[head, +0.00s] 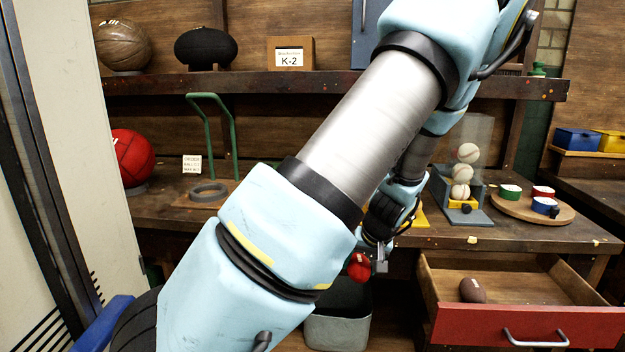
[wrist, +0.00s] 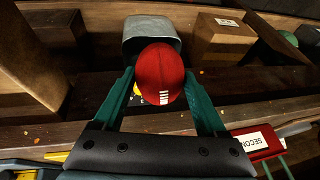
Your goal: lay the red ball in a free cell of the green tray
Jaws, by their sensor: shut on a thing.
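My gripper (head: 378,258) is shut on a small red ball (head: 359,267), below the workbench's front edge and above a grey bin. In the wrist view the red ball (wrist: 160,70), with white marks, sits between the two green fingers of my gripper (wrist: 158,88). The grey bin (wrist: 140,24) shows behind the ball there. I cannot make out the green tray in either view; my arm hides much of the bench in the head view.
The grey bin (head: 337,331) stands below the bench. An open red-fronted drawer (head: 530,326) holds a brown ball (head: 473,290). A larger red ball (head: 133,157) sits at left. A round wooden board (head: 520,212) with small coloured cups and a ball dispenser (head: 478,185) stand at right.

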